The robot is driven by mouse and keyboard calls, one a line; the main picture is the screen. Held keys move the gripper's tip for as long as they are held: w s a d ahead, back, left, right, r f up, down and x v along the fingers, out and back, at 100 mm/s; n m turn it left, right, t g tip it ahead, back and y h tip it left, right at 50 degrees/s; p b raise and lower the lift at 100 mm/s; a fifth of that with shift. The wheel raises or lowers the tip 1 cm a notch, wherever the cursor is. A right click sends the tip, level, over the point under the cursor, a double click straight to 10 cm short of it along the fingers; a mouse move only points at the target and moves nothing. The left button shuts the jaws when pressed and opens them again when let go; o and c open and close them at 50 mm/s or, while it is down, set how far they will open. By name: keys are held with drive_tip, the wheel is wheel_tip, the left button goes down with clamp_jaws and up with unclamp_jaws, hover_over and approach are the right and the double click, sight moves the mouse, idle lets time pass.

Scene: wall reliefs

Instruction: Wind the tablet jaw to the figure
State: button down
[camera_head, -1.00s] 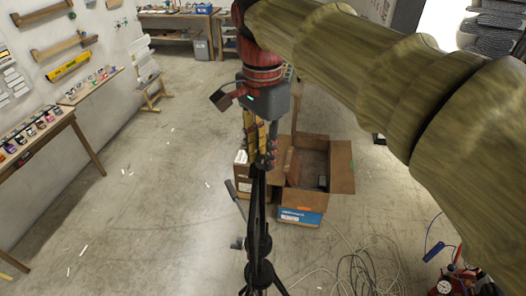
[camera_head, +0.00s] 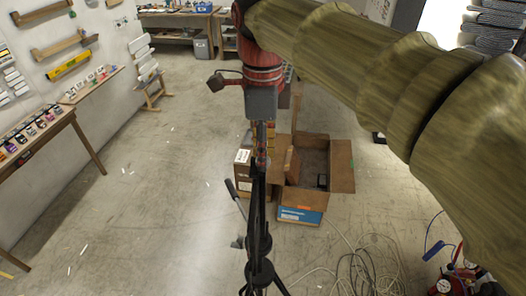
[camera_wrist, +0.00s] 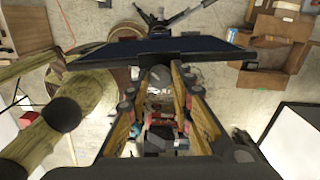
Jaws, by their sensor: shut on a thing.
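A tripod (camera_head: 258,240) stands on the floor in the middle of the head view, its black legs spread at the bottom. My gripper (camera_head: 262,150) points down at its top, and my wrist hides part of what it holds. In the wrist view my gripper (camera_wrist: 158,82) has its yellow fingers drawn together on a small greyish part, probably the jaw's winding knob; its shape is unclear. Just beyond the fingertips a wide dark blue panel (camera_wrist: 110,52), apparently the tablet holder, lies across the view. I cannot make out any scale or figure.
An open cardboard box (camera_head: 340,165) stands right of the tripod and also shows in the wrist view (camera_wrist: 272,40). Loose cables (camera_head: 365,265) lie at the lower right. A bench (camera_head: 60,125) runs along the left wall.

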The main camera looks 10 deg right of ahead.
drive_tip(key=shift+m, duration=0.4)
drive_tip(key=c, duration=1.7)
unclamp_jaws()
drive_tip(key=shift+o, duration=0.8)
drive_tip(key=shift+r, duration=0.1)
wheel_tip(320, 180, up, 12)
